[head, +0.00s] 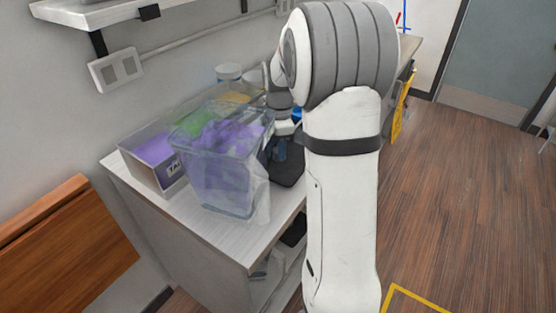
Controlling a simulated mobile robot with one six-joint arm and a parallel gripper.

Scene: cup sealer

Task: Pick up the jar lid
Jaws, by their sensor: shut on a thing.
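My gripper (283,146) is small and partly hidden beside my white forearm, above the dark base of a device (288,172) on the counter. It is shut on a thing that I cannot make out. No jar lid can be clearly told apart at the gripper. A container with a pale top (228,72) stands at the back of the counter near the wall, behind the clear bin. I cannot tell whether that top is the jar lid. My arm covers the right part of the counter.
A clear plastic bin (222,178) with purple and green contents stands at the counter's front. A box with purple contents (153,150) is left of it. The counter (220,232) is bare along its front edge. A wooden panel (75,245) is at lower left. Floor (460,200) is open at right.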

